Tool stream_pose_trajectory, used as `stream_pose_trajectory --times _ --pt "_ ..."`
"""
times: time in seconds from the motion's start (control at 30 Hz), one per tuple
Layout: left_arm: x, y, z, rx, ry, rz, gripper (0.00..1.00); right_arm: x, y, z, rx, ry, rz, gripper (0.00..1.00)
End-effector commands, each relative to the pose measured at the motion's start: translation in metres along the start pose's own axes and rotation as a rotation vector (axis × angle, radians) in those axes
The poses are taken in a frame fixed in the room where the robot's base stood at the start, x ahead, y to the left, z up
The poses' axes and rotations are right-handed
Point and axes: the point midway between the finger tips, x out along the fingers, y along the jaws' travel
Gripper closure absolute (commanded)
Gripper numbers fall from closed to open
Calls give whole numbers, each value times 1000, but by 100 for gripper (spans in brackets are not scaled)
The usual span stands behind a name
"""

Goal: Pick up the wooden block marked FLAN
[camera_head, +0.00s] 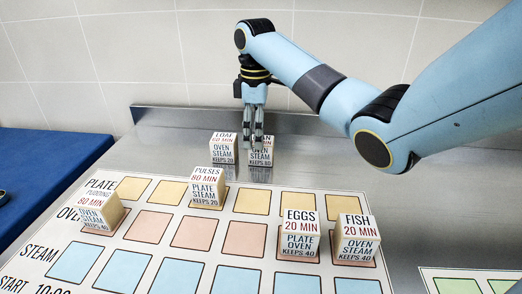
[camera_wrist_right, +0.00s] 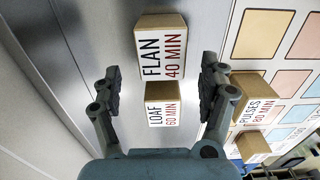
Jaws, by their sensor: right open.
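The FLAN block (camera_head: 264,157) is a pale wooden cube on the steel counter behind the printed sheet, partly hidden by my right gripper (camera_head: 253,140) in the head view. In the right wrist view the FLAN block (camera_wrist_right: 162,48) shows its "FLAN 40 MIN" face just beyond the fingertips. My right gripper (camera_wrist_right: 163,72) is open there, with one finger to each side of the line of blocks. It holds nothing. My left gripper is not in view.
The LOAF block (camera_head: 223,153) stands close to the left of the FLAN block. The PULSES block (camera_head: 207,189), PUDDING block (camera_head: 100,215), EGGS block (camera_head: 300,240) and FISH block (camera_head: 357,241) stand on the sheet (camera_head: 160,258). A tiled wall (camera_head: 120,60) rises behind the counter.

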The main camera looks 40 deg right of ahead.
Motion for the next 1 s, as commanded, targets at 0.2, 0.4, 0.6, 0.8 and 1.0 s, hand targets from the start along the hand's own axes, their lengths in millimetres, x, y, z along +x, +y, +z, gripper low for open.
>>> stream_pose_trajectory --times 0.2,0.4,0.6,0.8,1.0 --pt "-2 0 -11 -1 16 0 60 30 -2 14 0 -4 -3 23" --pt "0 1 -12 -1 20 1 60 51 -2 13 -1 -1 -2 23" --pt "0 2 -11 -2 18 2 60 52 -2 13 -1 -1 -1 23" --pt "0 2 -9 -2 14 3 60 52 -2 13 -1 -2 -1 47" --pt "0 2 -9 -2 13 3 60 52 -2 13 -1 -2 -1 73"
